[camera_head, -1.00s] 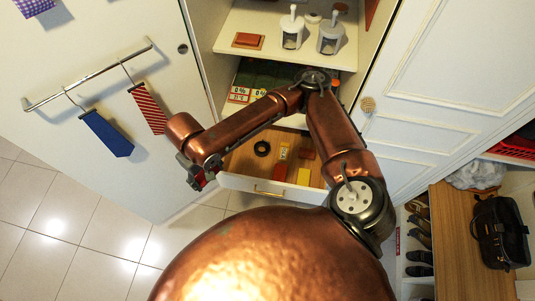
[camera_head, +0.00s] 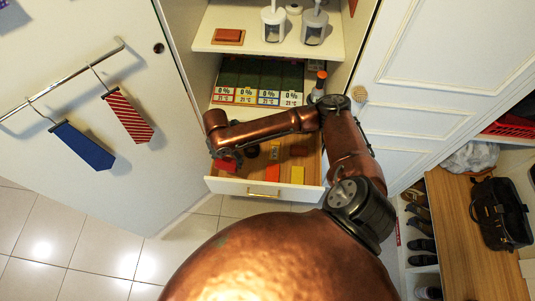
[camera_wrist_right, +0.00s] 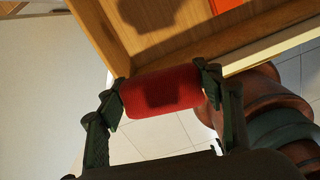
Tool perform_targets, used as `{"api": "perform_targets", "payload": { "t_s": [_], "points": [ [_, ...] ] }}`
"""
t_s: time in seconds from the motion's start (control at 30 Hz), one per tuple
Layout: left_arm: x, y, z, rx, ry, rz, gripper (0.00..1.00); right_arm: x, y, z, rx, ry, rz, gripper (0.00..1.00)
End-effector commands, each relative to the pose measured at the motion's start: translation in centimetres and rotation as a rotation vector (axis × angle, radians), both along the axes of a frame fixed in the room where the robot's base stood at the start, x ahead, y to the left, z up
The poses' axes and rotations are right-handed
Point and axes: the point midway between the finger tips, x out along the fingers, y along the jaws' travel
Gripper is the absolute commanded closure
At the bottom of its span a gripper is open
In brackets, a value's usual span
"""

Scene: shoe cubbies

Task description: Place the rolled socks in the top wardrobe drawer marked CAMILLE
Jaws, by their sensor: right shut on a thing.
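The open drawer shows its white front (camera_head: 240,188) with a brass handle and a wooden inside, in the head view. I cannot read a name on it. My right gripper (camera_head: 225,156) is at the drawer's left part, partly hidden by my forearm. It is shut on a red roll, the rolled socks (camera_head: 224,165). In the right wrist view the right gripper (camera_wrist_right: 160,90) has the socks (camera_wrist_right: 163,92) between its two fingers. There the socks overlap the drawer's corner (camera_wrist_right: 115,60), with floor tiles seen beyond. My left gripper is not in view.
In the drawer lie a yellow block (camera_head: 297,174) and other small things. Above it are dark boxes with labels (camera_head: 268,98) and a white shelf (camera_head: 245,48) with pump bottles. An orange-capped bottle (camera_head: 318,84) stands near my elbow. The cabinet door with ties (camera_head: 85,145) is at left.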

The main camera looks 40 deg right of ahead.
Motion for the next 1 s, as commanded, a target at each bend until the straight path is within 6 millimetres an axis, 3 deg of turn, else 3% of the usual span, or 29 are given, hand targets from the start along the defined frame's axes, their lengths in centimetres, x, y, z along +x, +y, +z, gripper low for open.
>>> {"api": "perform_targets", "payload": {
  "t_s": [0.03, 0.2, 0.5, 0.77, 1.0],
  "points": [
    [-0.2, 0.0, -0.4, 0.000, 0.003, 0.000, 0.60, 0.0, -1.4, -1.5, -0.002, 0.004, 0.083, 0.61],
    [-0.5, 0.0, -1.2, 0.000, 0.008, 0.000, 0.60, 0.1, -5.4, -4.9, -0.002, 0.004, 0.404, 0.61],
    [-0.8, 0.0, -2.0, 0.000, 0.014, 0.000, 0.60, -0.3, -10.8, -8.9, 0.000, 0.003, 0.835, 0.61],
    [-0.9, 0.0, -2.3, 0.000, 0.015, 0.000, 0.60, -0.5, -12.2, -10.2, 0.002, 0.001, 0.962, 0.61],
    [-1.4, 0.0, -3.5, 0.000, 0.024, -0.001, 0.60, -0.6, -12.2, -14.0, 0.004, 0.003, 0.967, 0.61]
  ]
}}
